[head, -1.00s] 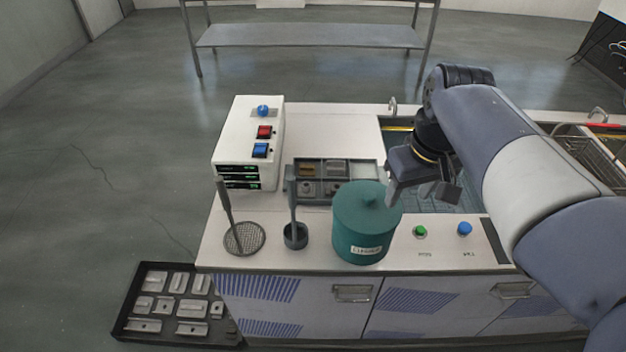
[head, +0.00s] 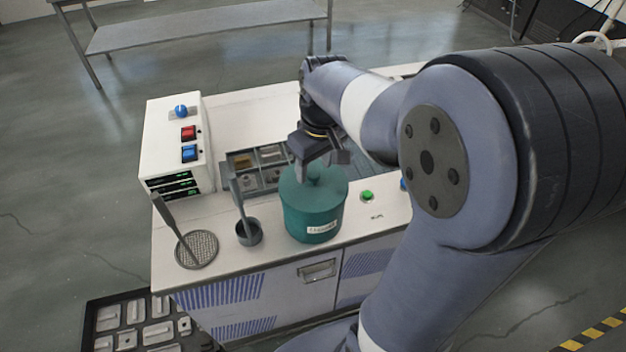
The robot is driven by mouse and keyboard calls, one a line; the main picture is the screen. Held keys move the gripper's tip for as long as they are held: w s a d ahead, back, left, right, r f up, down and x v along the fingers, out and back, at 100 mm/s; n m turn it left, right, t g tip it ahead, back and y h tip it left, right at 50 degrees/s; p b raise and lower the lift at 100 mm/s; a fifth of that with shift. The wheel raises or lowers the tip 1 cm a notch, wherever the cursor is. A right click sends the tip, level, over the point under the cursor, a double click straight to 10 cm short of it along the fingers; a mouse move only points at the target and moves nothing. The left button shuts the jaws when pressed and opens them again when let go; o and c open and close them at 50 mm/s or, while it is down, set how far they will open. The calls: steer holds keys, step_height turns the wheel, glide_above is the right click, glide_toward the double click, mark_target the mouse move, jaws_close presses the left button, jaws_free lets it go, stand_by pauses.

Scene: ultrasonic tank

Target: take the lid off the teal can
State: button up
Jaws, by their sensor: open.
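The teal can (head: 312,222) stands upright on the front of the white counter, with a label low on its side. Its teal lid (head: 297,190) sits on top, with a small round knob (head: 314,170) in the middle. My gripper (head: 318,165) is open and points down right at the knob, its fingers appearing on either side of it. Whether the fingers touch the knob or lid I cannot tell from this view.
Left of the can stand a small dark cup (head: 249,234) with an upright handle and a round mesh skimmer (head: 197,250). A compartment tray (head: 241,163) lies behind. A white control box (head: 175,150) stands at the back left. A green button (head: 367,196) is to the right.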

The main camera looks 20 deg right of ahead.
step_height(320, 180, down, 2)
steer(key=shift+w+a, duration=0.1)
steer(key=c, duration=1.1)
